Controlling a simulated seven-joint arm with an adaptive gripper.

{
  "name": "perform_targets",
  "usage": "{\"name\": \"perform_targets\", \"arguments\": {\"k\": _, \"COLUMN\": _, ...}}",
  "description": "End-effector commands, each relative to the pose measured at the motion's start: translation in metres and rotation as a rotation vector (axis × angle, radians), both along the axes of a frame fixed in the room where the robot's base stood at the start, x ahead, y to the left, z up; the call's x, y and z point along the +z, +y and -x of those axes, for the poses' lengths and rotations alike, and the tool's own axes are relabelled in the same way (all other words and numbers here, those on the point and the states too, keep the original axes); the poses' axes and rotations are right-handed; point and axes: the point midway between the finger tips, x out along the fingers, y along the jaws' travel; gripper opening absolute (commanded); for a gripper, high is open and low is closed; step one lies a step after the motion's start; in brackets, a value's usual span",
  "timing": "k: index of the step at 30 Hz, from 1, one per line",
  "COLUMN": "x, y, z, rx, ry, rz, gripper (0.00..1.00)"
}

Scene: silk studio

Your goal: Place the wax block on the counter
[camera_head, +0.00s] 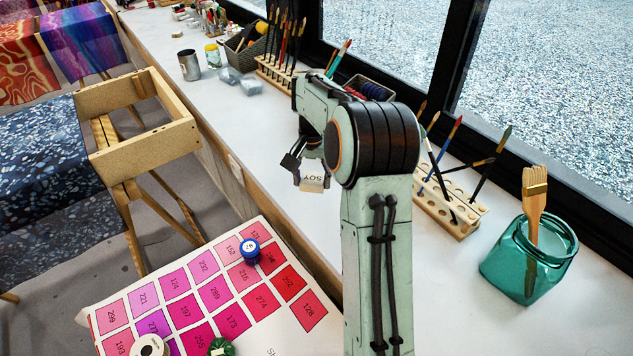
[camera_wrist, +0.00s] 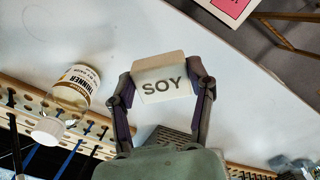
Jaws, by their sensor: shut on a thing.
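The wax block (camera_head: 312,184) is a small cream block marked SOY. My gripper (camera_head: 308,172) is shut on it, and the block hangs at the fingertips, near the front edge of the white counter (camera_head: 215,133). In the wrist view the block (camera_wrist: 162,88) sits between the two fingers of my gripper (camera_wrist: 164,84), with its label facing the camera. The counter surface (camera_wrist: 150,30) shows behind it. I cannot tell whether the block touches the counter. My arm hides part of the counter in the head view.
A teal jar with a brush (camera_head: 523,262) and a wooden brush rack (camera_head: 448,202) stand at the right. A color chart (camera_head: 115,303) carries small jars.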

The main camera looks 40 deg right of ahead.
Motion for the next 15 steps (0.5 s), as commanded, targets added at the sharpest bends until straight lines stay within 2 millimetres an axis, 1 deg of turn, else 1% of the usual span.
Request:
{"name": "perform_targets", "arguments": {"k": 1, "x": -0.008, "y": -0.006, "z": -0.013, "rx": 0.000, "ry": 0.001, "rz": -0.001, "gripper": 0.20}}
{"name": "perform_targets", "arguments": {"k": 2, "x": -0.012, "y": -0.009, "z": -0.019, "rx": 0.001, "ry": 0.002, "rz": -0.002, "gripper": 0.20}}
{"name": "perform_targets", "arguments": {"k": 3, "x": -0.020, "y": -0.013, "z": -0.026, "rx": 0.001, "ry": 0.004, "rz": -0.002, "gripper": 0.20}}
{"name": "perform_targets", "arguments": {"k": 6, "x": -0.041, "y": -0.022, "z": -0.040, "rx": 0.000, "ry": 0.003, "rz": -0.001, "gripper": 0.20}}
{"name": "perform_targets", "arguments": {"k": 9, "x": -0.055, "y": -0.027, "z": -0.051, "rx": 0.001, "ry": 0.002, "rz": -0.001, "gripper": 0.20}}
{"name": "perform_targets", "arguments": {"k": 15, "x": -0.067, "y": -0.033, "z": -0.061, "rx": 0.000, "ry": 0.001, "rz": 0.001, "gripper": 0.20}}
